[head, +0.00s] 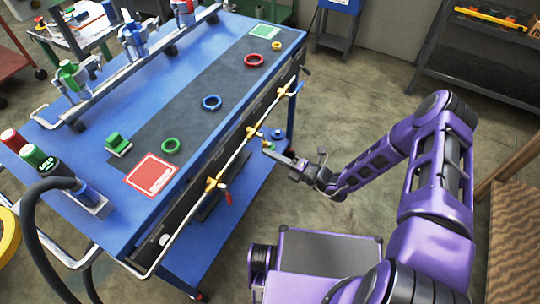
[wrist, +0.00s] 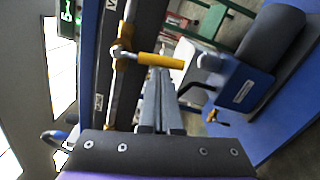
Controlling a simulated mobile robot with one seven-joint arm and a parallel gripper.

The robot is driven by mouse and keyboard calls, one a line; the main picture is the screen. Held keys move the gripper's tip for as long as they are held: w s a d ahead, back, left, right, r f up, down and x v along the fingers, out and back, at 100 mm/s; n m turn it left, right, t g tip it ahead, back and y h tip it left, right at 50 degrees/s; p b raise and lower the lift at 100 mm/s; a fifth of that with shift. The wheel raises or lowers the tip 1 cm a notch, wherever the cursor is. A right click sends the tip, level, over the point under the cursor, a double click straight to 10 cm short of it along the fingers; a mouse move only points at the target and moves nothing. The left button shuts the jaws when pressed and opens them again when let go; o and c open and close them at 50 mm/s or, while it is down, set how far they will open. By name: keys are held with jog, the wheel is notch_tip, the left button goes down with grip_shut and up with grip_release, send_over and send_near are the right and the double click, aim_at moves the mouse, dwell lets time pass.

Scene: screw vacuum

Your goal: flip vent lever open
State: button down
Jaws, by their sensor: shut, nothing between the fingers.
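A pipe (head: 236,150) runs along the table's front side and carries several yellow valve fittings (head: 250,131). The lower fitting has a red lever (head: 228,197) hanging down. I cannot tell which lever is the vent lever. In the wrist view, a yellow lever handle (wrist: 160,61) sticks out to the right from its fitting on the pipe (wrist: 121,50). My gripper (head: 267,152) is shut and empty, just off the front side near the middle fitting. In the wrist view its fingertips (wrist: 160,75) point at the yellow handle; I cannot tell whether they touch.
A blue lower shelf (head: 200,240) juts out below the pipe.

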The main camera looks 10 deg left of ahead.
jog(key=w+d+r+n, duration=0.2)
jog(key=w+r+n, duration=0.2)
jog(key=n, duration=1.1)
jog(key=shift+w+d+g+y+b, duration=0.15)
jog(key=shift+w+g+y+b, duration=0.2)
jog(key=shift+w, duration=0.8)
jog(key=s+d+f+b, duration=0.1)
jog(key=s+d+f, duration=0.3)
jog(key=d, duration=0.6)
jog(key=shift+f, duration=0.2)
jog(key=shift+w, duration=0.1)
